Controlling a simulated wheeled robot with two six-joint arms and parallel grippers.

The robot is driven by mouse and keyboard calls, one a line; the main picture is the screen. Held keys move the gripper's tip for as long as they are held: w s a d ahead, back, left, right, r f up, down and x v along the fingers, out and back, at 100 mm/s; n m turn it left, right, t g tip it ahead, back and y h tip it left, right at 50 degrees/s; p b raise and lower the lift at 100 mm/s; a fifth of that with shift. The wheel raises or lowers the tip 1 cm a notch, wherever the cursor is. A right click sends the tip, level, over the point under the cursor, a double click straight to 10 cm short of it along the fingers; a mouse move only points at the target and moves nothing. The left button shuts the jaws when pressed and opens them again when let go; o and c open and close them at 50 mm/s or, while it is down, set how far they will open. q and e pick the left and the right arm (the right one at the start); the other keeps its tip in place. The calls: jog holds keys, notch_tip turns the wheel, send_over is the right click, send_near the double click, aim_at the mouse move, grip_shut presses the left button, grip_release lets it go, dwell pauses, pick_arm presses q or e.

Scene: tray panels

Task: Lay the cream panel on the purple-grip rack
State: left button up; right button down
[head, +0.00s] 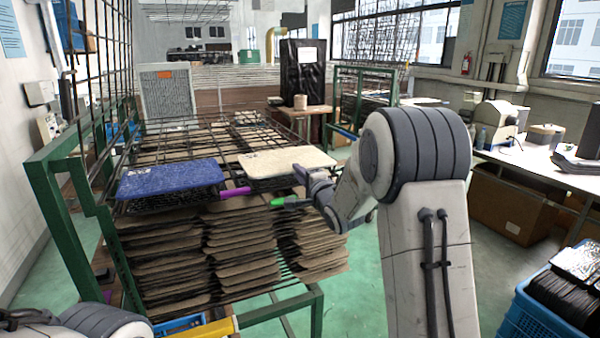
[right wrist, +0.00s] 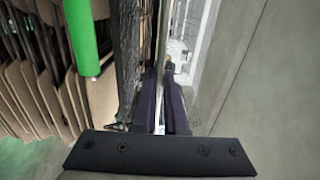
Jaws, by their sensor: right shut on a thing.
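The cream panel (head: 285,161) is level over the right part of the wire racks, right of a blue panel (head: 172,178). My right gripper (head: 302,176) is shut on its right front edge. In the right wrist view a thin pale edge of the panel (right wrist: 161,45) stands between the dark fingers (right wrist: 163,95). The purple grip (head: 235,192) sticks out between the two panels, near the blue one's right corner. I cannot tell whether the cream panel touches the wires below. My left gripper is not clearly visible; only part of my left arm shows at the lower left.
A green grip (head: 284,202) sticks out just below my right gripper and shows close in the right wrist view (right wrist: 84,40). Brown stacked sheets (head: 240,250) fill the levels below. A green frame post (head: 62,225) stands left. A blue crate (head: 540,305) is lower right.

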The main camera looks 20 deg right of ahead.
jog(key=shift+f+b, duration=0.3)
dwell(0.5)
dwell(0.3)
jog(key=c, duration=0.9)
grip_release()
jog(key=shift+f+b, duration=0.35)
jog(key=shift+f, duration=0.05)
jog(key=shift+s, duration=0.1)
jog(key=shift+s+d+b, duration=0.1)
jog(key=shift+s+b, duration=0.35)
jog(key=shift+s, duration=2.9)
